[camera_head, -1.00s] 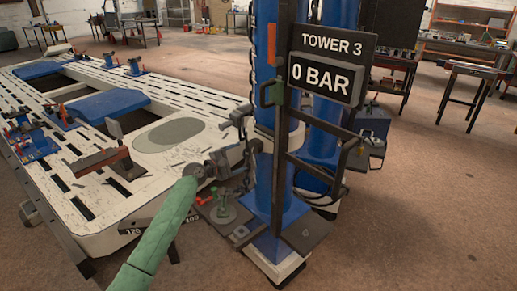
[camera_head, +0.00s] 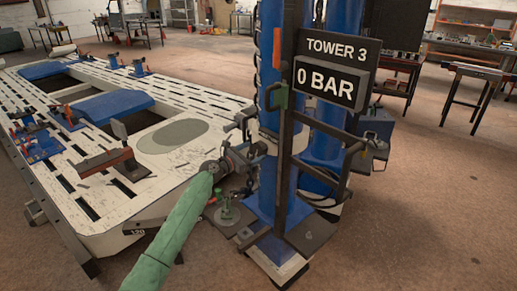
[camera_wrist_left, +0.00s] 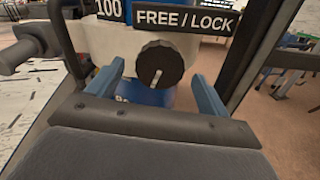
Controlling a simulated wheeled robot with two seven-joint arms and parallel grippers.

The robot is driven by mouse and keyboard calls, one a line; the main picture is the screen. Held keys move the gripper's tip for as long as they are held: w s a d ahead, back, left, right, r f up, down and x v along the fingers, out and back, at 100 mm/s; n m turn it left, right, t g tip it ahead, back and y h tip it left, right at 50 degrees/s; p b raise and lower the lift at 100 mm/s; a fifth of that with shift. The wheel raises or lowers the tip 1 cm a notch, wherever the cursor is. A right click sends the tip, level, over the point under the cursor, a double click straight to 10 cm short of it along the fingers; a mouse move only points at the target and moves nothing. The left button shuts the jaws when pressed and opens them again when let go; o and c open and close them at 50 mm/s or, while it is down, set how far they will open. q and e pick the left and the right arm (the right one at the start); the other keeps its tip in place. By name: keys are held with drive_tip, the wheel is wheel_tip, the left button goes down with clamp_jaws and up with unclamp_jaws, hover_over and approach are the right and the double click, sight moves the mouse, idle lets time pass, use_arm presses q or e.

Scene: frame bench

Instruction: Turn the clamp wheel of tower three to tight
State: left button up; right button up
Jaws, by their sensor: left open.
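A black ribbed wheel (camera_wrist_left: 160,62) with a white pointer line shows in the left wrist view, under a "FREE / LOCK" sign (camera_wrist_left: 185,20). The pointer stands nearly upright with a slight tilt. My left gripper (camera_wrist_left: 157,76) is open, with one blue finger on each side of the wheel. Gaps show between the fingers and the rim; contact is not visible. In the head view my left gripper (camera_head: 240,160) is at the left side of blue tower three (camera_head: 273,185), where I cannot make out the wheel. My right gripper is out of view.
The "TOWER 3" sign (camera_head: 336,50) sits above a "0 BAR" display (camera_head: 325,83). A dark upright post (camera_head: 287,130) and handle bars stand close by the tower. The white slotted frame bench (camera_head: 185,185) lies to the left. Open floor is at the right.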

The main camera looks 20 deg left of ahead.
sight(258, 150)
use_arm(q)
drive_tip(key=shift+p+x, duration=0.3)
drive_tip(key=shift+x, duration=1.5)
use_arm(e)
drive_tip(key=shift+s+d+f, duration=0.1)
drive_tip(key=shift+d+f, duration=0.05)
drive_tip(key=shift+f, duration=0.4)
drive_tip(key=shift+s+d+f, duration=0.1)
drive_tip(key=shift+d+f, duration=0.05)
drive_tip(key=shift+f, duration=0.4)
use_arm(q)
drive_tip(key=c, duration=1)
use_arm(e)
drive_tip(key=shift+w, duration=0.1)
